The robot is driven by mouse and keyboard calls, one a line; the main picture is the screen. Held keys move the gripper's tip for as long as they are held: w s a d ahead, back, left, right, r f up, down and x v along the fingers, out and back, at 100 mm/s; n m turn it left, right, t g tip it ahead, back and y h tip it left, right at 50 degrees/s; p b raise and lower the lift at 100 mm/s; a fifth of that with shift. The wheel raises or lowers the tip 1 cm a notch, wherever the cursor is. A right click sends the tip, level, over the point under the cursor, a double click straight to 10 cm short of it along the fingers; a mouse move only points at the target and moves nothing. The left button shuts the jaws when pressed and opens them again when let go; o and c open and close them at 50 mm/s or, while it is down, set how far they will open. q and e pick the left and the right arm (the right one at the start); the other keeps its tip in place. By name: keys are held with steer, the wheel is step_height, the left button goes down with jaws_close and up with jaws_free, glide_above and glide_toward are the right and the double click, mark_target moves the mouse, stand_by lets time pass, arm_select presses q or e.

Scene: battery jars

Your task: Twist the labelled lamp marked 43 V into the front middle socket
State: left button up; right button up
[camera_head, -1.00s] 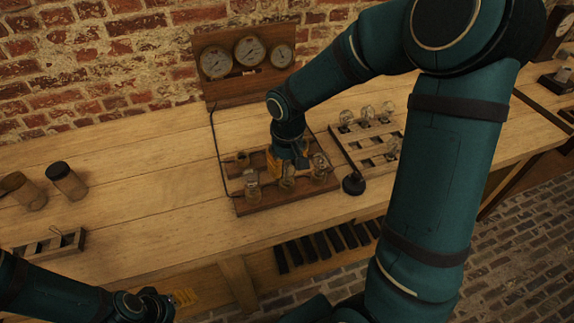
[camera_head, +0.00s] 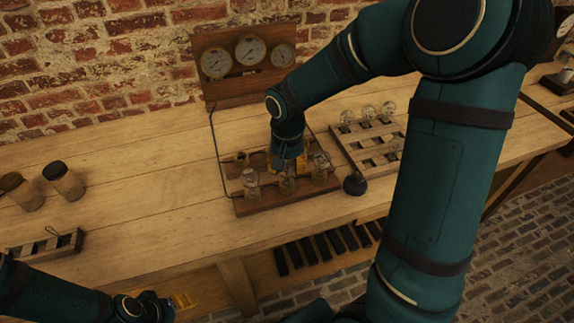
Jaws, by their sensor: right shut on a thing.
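A wooden socket board (camera_head: 243,207) lies on the bench with glass lamps or jars along its front edge. One stands at front left (camera_head: 251,184), one at front middle (camera_head: 287,184) and one at front right (camera_head: 320,170). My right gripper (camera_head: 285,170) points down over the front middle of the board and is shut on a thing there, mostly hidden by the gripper. I cannot read a 43 V label in this view.
A slotted wooden rack (camera_head: 348,153) with several glass lamps stands right of the board, with a dark round knob (camera_head: 355,184) before it. A gauge panel (camera_head: 222,90) stands behind. Two dark-capped jars and a small wooden tray (camera_head: 68,248) are at left.

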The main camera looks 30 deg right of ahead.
steer(key=m, duration=0.5)
steer(key=shift+m, duration=0.7)
steer(key=m, duration=0.5)
steer(key=shift+m, duration=0.3)
steer(key=o, duration=1.1)
steer(key=shift+c, duration=0.2)
